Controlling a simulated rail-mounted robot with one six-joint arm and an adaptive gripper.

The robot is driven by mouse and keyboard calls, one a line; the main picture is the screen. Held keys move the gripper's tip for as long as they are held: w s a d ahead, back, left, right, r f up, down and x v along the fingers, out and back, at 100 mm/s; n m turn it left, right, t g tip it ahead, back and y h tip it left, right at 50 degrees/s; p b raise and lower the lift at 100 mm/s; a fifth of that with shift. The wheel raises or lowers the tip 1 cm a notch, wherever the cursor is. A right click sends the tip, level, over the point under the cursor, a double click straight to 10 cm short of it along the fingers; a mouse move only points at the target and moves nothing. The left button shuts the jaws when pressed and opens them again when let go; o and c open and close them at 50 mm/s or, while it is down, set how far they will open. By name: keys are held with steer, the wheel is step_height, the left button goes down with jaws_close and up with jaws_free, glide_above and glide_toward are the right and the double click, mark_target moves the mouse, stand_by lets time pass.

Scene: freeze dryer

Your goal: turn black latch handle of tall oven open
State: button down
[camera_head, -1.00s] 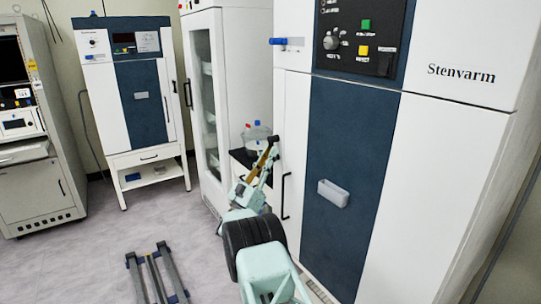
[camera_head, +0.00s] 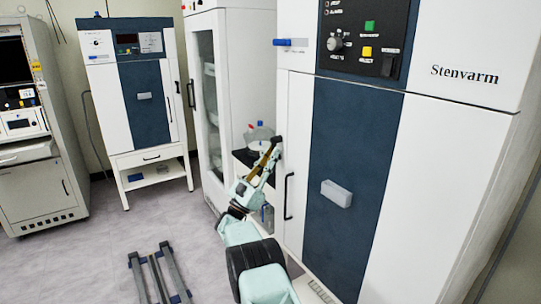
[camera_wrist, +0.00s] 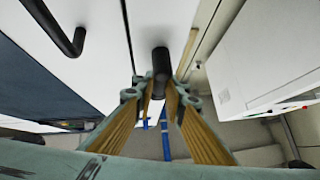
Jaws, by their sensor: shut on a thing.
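The tall oven (camera_head: 430,150) is white with a dark blue front panel and the name Stenvarm, at the right of the head view. Its black latch handle (camera_wrist: 160,62) shows in the wrist view as a short dark bar by the door's edge. My gripper (camera_wrist: 162,90) has its two yellow-brown fingers on either side of this handle and is shut on it. In the head view my gripper (camera_head: 270,158) is at the oven's left edge, where it hides most of the latch.
A black bar handle (camera_head: 288,196) is on the oven door close to my gripper, also seen in the wrist view (camera_wrist: 62,30). A glass-door cabinet (camera_head: 205,100) stands left of it. A smaller oven (camera_head: 105,100) is farther back. A grey floor frame (camera_head: 158,275) lies on open floor.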

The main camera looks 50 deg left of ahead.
steer(key=shift+r, duration=0.15)
steer(key=c, duration=2.6)
jaws_free()
steer(key=v, duration=1.2)
